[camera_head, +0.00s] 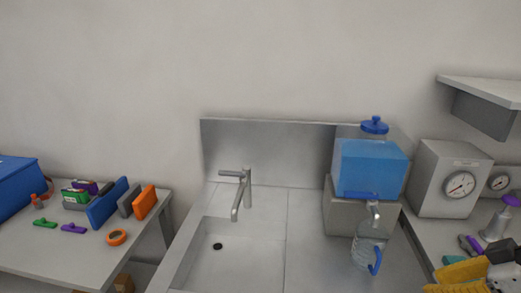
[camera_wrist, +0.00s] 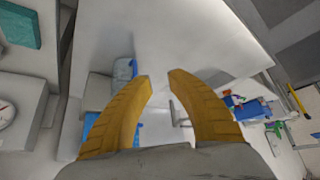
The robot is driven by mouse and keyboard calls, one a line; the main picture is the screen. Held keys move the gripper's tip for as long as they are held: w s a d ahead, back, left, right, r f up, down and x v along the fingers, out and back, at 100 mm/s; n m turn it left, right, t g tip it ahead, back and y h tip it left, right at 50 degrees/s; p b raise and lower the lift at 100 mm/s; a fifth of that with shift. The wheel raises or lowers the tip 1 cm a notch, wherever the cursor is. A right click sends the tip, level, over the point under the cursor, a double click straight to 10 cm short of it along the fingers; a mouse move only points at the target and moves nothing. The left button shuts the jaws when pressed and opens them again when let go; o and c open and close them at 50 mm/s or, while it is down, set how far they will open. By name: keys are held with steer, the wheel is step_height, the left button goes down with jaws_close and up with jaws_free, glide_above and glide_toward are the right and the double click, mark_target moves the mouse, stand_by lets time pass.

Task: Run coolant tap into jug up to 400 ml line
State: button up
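A blue coolant tank (camera_head: 370,168) with a blue knobbed lid stands on a grey box (camera_head: 343,212) at the right of the sink counter. Its tap (camera_head: 374,210) has a blue handle bar (camera_head: 362,195) and a grey spout. A clear jug (camera_head: 366,246) with a blue handle (camera_head: 376,262) stands below the spout; its level and line are too small to read. My gripper (camera_wrist: 160,75) has yellow fingers, spread apart with nothing between them. In the head view, part of it shows at the lower right, apart from the jug.
A steel sink (camera_head: 240,255) with a faucet (camera_head: 243,190) lies left of the jug. A dial box (camera_head: 450,180) stands to the right, under a wall shelf (camera_head: 485,92). A purple-topped bottle (camera_head: 498,220) is near my arm. The left table (camera_head: 60,250) holds several coloured items.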

steer(key=w+d+n+g+y+b, duration=0.1)
steer(key=w+d+n, duration=0.1)
steer(key=d, duration=0.7)
steer(key=w+d+n+g+y+b, duration=0.1)
steer(key=w+d+n+g, duration=0.1)
steer(key=d, duration=0.6)
steer(key=shift+w+d+n, duration=0.35)
steer(key=shift+w+n, duration=0.1)
steer(key=shift+n, duration=0.75)
steer(key=shift+r, duration=0.1)
steer(key=o, duration=0.4)
